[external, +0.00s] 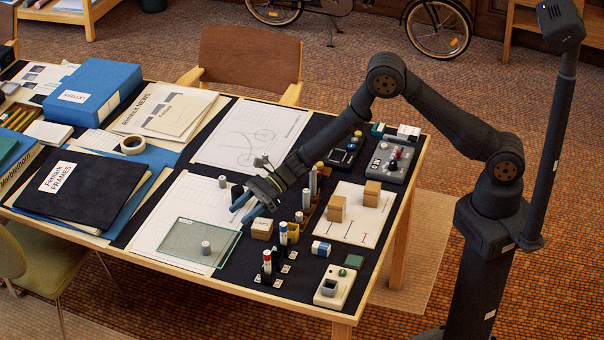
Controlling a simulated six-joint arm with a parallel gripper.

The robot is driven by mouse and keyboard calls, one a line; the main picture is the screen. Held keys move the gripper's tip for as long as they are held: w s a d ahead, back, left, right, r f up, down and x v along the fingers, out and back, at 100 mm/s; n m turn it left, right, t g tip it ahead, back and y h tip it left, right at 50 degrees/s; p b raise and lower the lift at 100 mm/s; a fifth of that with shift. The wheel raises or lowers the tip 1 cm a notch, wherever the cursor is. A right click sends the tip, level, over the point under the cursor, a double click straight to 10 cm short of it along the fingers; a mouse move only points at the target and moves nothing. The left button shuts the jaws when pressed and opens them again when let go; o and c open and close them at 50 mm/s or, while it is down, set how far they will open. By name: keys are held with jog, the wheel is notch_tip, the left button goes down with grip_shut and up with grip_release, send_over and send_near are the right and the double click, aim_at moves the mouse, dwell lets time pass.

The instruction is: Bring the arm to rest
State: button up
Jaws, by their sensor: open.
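My gripper (243,209) is open, with its two blue fingers apart and pointing down to the left. It hangs over the middle of the dark-topped table (118,236), near the edge of a drawing sheet. I see nothing between the fingers. My arm reaches in from the right over the small items. A cardboard-coloured block (262,228) sits just right of the fingertips. The exact height of the fingers above the table is hard to tell.
Upright markers (267,262) and small blocks crowd the table below my forearm. Two wooden blocks (337,207) stand on a white sheet at the right. A blue box file (92,92) and black folder (81,187) fill the left. A chair (248,62) stands behind.

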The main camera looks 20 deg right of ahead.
aim_at(206, 243)
jog(key=x, duration=1.2)
jog(key=shift+f, duration=0.2)
notch_tip(206, 243, up, 2)
jog(key=shift+r, duration=1)
jog(key=shift+f, duration=0.1)
